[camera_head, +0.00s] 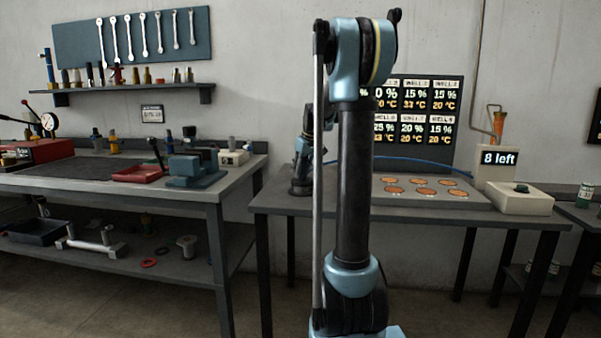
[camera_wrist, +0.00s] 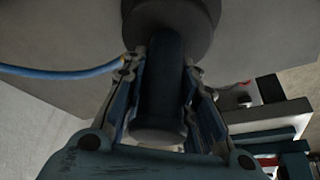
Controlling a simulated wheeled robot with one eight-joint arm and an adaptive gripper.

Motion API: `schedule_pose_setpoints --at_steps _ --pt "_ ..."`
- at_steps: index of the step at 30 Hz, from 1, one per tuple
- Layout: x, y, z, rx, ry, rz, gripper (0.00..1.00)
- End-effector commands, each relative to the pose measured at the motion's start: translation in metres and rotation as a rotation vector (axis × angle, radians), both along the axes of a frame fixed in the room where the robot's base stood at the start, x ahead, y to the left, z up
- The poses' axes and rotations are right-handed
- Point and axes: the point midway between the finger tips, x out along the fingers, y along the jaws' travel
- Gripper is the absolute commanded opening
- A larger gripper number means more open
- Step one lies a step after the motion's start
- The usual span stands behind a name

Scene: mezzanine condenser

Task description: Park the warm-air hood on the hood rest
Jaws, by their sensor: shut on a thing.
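The warm-air hood (camera_wrist: 168,88) is a dark cylinder with a wider round part at the top of the wrist view. A blue hose (camera_wrist: 60,72) comes in from the left beside it. My gripper (camera_wrist: 160,78) is shut on its narrower shaft, one finger on each side. In the head view, my gripper (camera_head: 304,148) is partly hidden behind my own arm. The hood's dark lower part (camera_head: 300,187) shows at the left end of the right table; whether it touches the top is unclear. I cannot pick out the hood rest.
The right table (camera_head: 440,215) carries a plate with several copper discs (camera_head: 425,189), a screen behind it (camera_head: 415,118) and a box reading "8 left" (camera_head: 498,160). A left workbench (camera_head: 100,183) holds a vise (camera_head: 195,168) and tools. A floor gap separates them.

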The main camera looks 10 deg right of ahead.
Motion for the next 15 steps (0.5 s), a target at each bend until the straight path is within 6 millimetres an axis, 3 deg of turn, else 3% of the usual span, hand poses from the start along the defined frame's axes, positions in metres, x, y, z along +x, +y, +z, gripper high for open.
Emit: schedule_pose_setpoints --at_steps 2,3,5,15 --pt "0.0002 0.0004 -0.0008 0.0 0.0 0.0 0.0" --pt "0.0001 0.0004 -0.0007 0.0 0.0 0.001 0.36" --pt "0.0002 0.0005 -0.0007 0.0 0.0 0.001 0.47" --pt "-0.0001 0.0009 0.0005 0.0 0.0 0.001 0.47"
